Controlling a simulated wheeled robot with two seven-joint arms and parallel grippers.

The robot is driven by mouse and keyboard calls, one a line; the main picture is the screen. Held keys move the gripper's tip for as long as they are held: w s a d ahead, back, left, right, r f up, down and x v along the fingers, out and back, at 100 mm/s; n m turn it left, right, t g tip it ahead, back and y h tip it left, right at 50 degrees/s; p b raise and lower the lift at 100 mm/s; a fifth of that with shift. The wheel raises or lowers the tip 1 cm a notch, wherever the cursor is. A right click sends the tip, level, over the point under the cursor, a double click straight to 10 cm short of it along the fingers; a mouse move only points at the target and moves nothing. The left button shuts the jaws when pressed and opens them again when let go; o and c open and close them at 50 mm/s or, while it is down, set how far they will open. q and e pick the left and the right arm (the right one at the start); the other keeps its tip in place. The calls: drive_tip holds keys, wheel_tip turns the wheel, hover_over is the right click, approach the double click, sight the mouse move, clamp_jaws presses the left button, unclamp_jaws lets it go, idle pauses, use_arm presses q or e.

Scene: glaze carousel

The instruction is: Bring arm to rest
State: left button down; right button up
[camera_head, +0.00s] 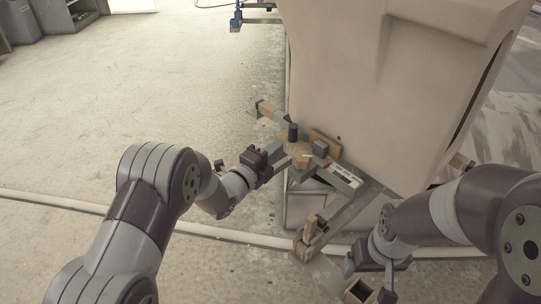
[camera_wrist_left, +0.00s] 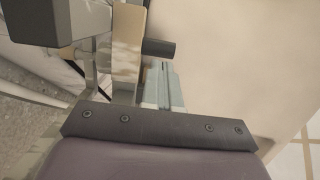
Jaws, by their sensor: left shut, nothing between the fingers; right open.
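My left arm (camera_head: 150,215) reaches in from the left. Its gripper (camera_head: 281,164) is shut and empty, close beside the hub of the carousel frame (camera_head: 352,208). I cannot tell whether it touches the frame. Its closed fingers (camera_wrist_left: 163,88) show in the left wrist view, near a dark cylindrical knob (camera_wrist_left: 158,47). The same kind of dark knob (camera_head: 293,131) stands upright at the hub in the head view. My right arm (camera_head: 465,205) comes in from the right. Its gripper (camera_head: 388,292) is open and points down at the lower edge; its fingertips are hard to make out.
A large beige housing (camera_head: 385,80) rises behind the carousel. Wooden blocks sit on the frame's ends, one at the front (camera_head: 308,238). A square wooden holder (camera_head: 358,290) is beside my right gripper. A pale pipe (camera_head: 60,202) crosses the floor. The left floor is open.

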use_arm(q)
drive_tip(key=p+v, duration=0.3)
drive_tip(key=v, duration=0.5)
drive_tip(key=s+a+f+n+g+y, duration=0.5)
drive_tip(key=a+f+n+g+y, duration=0.15)
drive_tip(key=f+n, duration=0.4)
drive_tip(key=s+a+r+n+g+y+p, duration=0.2)
drive_tip(key=s+a+r+n+g, duration=0.15)
drive_tip(key=s+n, duration=0.45)
drive_tip(key=s+a+r+n+g+y+p, duration=0.2)
drive_tip(key=s+r+n+g, duration=0.3)
drive_tip(key=s, duration=0.4)
wheel_tip(320, 180, up, 43)
drive_tip(key=n+t+p, duration=0.1)
drive_tip(key=p, duration=3.7)
drive_tip(key=shift+d+p, duration=0.15)
drive_tip(key=shift+p, duration=0.15)
